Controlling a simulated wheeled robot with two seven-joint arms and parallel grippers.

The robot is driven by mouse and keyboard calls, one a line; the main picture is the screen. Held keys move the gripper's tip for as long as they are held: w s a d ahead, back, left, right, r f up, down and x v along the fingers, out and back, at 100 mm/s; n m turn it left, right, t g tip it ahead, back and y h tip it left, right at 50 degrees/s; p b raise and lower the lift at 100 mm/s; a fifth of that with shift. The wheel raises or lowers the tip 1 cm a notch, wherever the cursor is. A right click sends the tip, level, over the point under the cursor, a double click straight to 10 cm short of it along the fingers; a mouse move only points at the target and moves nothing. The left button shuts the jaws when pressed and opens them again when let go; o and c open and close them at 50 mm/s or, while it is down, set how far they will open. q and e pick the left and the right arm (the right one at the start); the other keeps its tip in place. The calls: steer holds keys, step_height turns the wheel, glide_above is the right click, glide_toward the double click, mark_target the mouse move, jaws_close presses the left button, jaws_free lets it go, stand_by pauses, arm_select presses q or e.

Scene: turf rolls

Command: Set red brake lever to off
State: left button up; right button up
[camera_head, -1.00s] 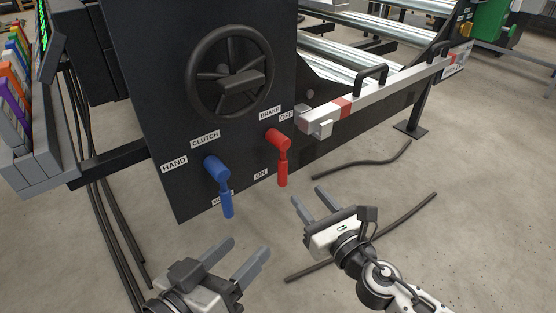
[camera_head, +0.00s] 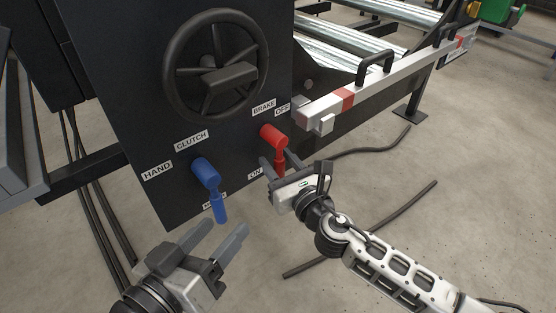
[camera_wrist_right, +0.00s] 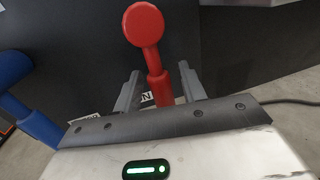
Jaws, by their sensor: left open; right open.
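The red brake lever (camera_head: 273,137) is on the dark panel, its handle hanging down toward the ON label (camera_head: 255,174). The OFF label (camera_head: 282,108) is up and to the right of its pivot. My right gripper (camera_head: 278,163) is open, with its fingers on either side of the lower handle. In the right wrist view the red lever (camera_wrist_right: 150,45) stands between the two open fingers (camera_wrist_right: 158,92); contact cannot be told. My left gripper (camera_head: 222,238) is open and empty, below the blue clutch lever (camera_head: 208,178).
A black handwheel (camera_head: 215,68) is above the levers. A white rail with a red band (camera_head: 348,98) juts out right of the brake lever. Dark cables (camera_head: 370,228) lie on the floor at the right.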

jaws_close()
steer(key=shift+d, duration=0.1)
steer(key=shift+w+d+r+n+t+y+b, duration=0.2)
steer(key=shift+w+d+n, duration=0.2)
steer(key=shift+n, duration=0.8)
steer(key=shift+w+d+r+n+t+y+b, duration=0.2)
steer(key=shift+d+n, duration=0.25)
steer(key=shift+n, duration=0.75)
steer(key=shift+w+d+r+n+y+b, duration=0.2)
steer(key=shift+w+d+n, duration=0.2)
steer(key=shift+n, duration=0.8)
jaws_free()
